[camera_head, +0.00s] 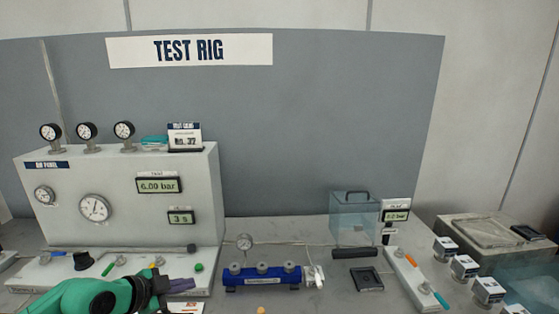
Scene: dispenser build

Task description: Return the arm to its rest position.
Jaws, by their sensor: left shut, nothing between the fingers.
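My left arm, green and black, comes in at the bottom left. Its gripper (182,286) is shut and empty, low in front of the white base of the air panel (130,190). It is left of the blue manifold (262,277) and apart from it. My right gripper is not in view.
The air panel has several gauges and displays reading 6.00 bar and 3 s. A clear box (352,216) with a handle stands right of centre. A white strip (416,282) with coloured levers and several small boxes (464,266) are at right.

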